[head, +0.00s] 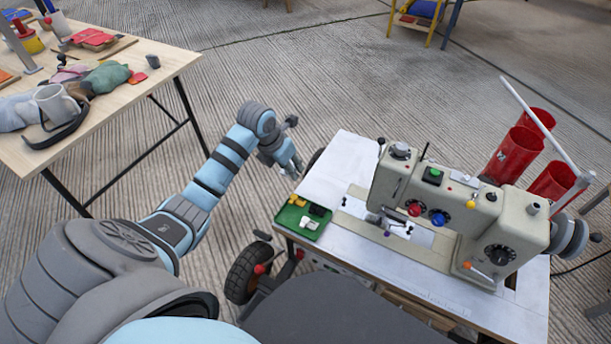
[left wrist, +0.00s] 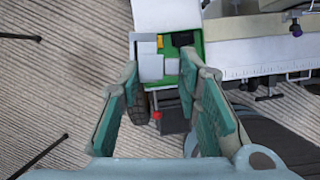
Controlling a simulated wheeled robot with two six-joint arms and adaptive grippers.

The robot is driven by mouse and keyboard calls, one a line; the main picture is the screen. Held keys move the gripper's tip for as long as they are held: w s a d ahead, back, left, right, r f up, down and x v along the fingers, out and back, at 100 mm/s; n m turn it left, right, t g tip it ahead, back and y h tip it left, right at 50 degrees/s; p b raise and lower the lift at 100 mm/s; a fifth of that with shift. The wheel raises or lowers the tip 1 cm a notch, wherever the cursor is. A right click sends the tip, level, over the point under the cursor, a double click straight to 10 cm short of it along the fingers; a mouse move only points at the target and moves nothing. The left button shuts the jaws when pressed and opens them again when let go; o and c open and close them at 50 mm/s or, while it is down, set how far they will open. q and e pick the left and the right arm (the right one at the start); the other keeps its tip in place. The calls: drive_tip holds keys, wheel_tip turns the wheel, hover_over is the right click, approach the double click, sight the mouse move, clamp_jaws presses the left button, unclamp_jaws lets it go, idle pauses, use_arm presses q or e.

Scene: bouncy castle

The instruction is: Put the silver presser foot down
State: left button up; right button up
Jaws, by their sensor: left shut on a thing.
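The silver presser foot (left wrist: 151,64) appears as a pale grey block between the fingertips of my left gripper (left wrist: 165,72) in the left wrist view. The gripper is shut on it, with the fingers still well apart. In the head view my left gripper (head: 293,164) is left of the sewing table's far left corner, and the foot is too small to make out there. A green tray (head: 296,228) lies on the table's left edge, with yellow and black pieces in it. In the left wrist view the foot overlaps the tray (left wrist: 197,47). My right gripper is out of view.
A sewing machine (head: 452,210) stands on the white table (head: 340,165), right of the tray. Red cylinders (head: 515,150) stand behind it. A wooden table (head: 130,90) with a mug and cloths is at the upper left. Open floor lies between the tables.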

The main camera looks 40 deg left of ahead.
use_arm(q)
drive_tip(key=n+b, duration=0.1)
drive_tip(key=b, duration=0.3)
hover_over(291, 215)
drive_tip(key=s, duration=0.2)
wheel_tip(291, 215, down, 11)
drive_tip(key=shift+d+y, duration=0.2)
drive_tip(key=shift+y, duration=0.1)
wheel_tip(291, 215, down, 8)
drive_tip(key=b, duration=0.3)
drive_tip(key=shift+f, duration=0.1)
clamp_jaws()
drive_tip(key=shift+f, duration=0.2)
drive_tip(key=o, duration=1.2)
unclamp_jaws()
drive_tip(key=shift+r, duration=0.1)
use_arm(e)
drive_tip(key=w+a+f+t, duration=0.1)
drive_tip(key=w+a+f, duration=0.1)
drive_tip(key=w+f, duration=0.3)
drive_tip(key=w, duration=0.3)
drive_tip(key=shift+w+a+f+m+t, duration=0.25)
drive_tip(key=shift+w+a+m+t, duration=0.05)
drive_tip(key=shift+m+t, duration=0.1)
